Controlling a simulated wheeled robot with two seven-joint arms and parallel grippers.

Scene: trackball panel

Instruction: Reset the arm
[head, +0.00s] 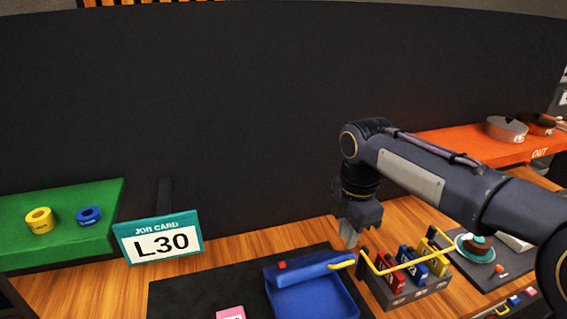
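My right arm reaches in from the right edge and bends down at its wrist. My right gripper (348,240) points down above the wooden table, close to the back of the blue tray and the left end of the yellow-handled rack. Its grey fingertips show only as a small narrow shape, so I cannot tell whether they are apart or hold anything. My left arm and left gripper are not in view.
A blue tray (312,298) lies on a dark mat (185,297). A rack (412,296) holds red, blue and yellow blocks. A job card reading L30 (160,240) stands left, beside a green shelf (80,205) with two rings. An orange OUT shelf (460,143) is at right.

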